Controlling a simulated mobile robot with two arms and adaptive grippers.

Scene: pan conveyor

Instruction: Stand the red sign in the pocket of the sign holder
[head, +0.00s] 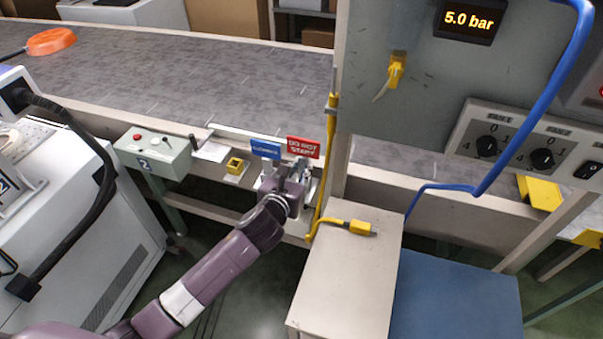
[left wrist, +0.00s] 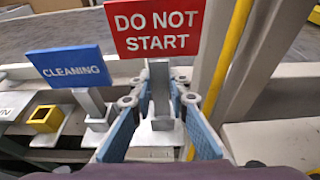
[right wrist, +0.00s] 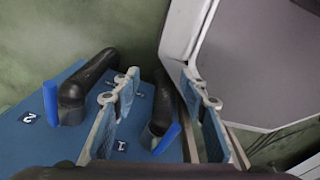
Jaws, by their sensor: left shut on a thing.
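The red sign (head: 303,147) reads DO NOT START and has a grey post below its plate. In the left wrist view its red plate (left wrist: 153,28) faces me upright. My left gripper (head: 292,178) is shut on the post, with one finger on each side; the fingers also show in the left wrist view (left wrist: 160,102). A yellow square pocket (left wrist: 54,124), which looks like the sign holder's, is to the left, beyond the blue CLEANING sign (left wrist: 70,66). Its opening looks empty. My right gripper (right wrist: 160,88) is open and empty above a blue surface.
The blue sign stands between the red sign and the yellow pocket. A grey control box (head: 152,155) is farther left. A yellow pole (left wrist: 218,75) rises close to the right of my left gripper. Black handles (right wrist: 85,85) lie below my right gripper.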

